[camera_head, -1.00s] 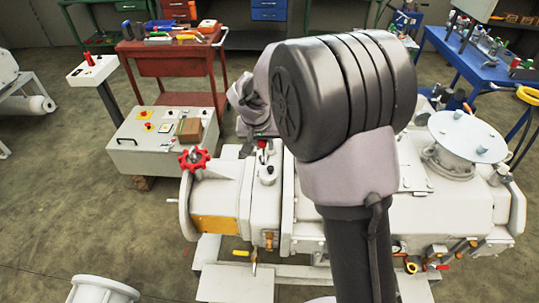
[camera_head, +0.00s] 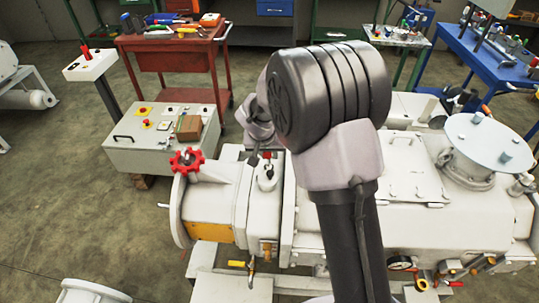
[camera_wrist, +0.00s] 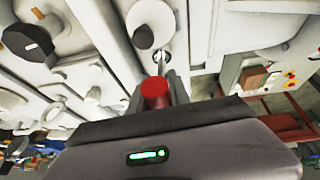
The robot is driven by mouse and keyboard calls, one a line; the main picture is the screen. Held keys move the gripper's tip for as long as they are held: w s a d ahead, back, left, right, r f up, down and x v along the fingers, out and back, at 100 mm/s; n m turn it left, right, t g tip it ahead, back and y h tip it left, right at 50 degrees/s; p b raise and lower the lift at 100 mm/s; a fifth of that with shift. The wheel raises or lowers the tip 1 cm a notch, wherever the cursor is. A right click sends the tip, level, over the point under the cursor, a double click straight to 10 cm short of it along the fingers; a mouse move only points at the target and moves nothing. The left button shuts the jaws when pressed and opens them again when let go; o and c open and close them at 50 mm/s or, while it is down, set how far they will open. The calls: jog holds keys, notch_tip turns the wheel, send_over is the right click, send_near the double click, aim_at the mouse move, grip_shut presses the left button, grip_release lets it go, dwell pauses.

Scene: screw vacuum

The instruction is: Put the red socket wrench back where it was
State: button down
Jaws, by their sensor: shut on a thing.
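The red socket wrench (camera_wrist: 155,93) shows in the wrist view as a short red cylinder with its round end toward the camera. My gripper (camera_wrist: 162,82) is shut on it, with a dark finger on each side. The wrench's far end is mostly hidden behind the red part. Beyond it is the pale machine, with a small shiny round fitting (camera_wrist: 160,57) just above the red end. In the head view, my arm covers much of the machine (camera_head: 420,215). My gripper is not clear there; a small reddish tip (camera_head: 267,156) shows over the machine's top fitting, and I cannot tell what it is.
A red hand wheel (camera_head: 187,160) stands on the machine's left end. A grey control box (camera_head: 160,140) is behind it. A red tool cart (camera_head: 170,55) is at the back, and a blue workbench (camera_head: 495,70) is at the right. Open floor lies at the left.

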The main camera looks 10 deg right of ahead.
jog(key=shift+f, duration=0.15)
jog(key=c, duration=1.2)
grip_release()
jog(key=shift+r, duration=0.3)
jog(key=s+a+r+y+p, duration=0.1)
jog(key=s+r+p, duration=0.1)
jog(key=s+r, duration=0.55)
jog(key=s+r+p, duration=0.2)
jog(key=s+r, duration=0.3)
jog(key=r, duration=0.6)
jog(key=s+a+r+y, duration=0.1)
jog(key=s+r, duration=0.1)
jog(key=s, duration=0.8)
jog(key=s+a+r+m+t+y, duration=0.1)
jog(key=s+a+r+y, duration=0.1)
jog(key=s, duration=0.8)
jog(key=shift+s+t, duration=0.15)
jog(key=shift+t, duration=0.15)
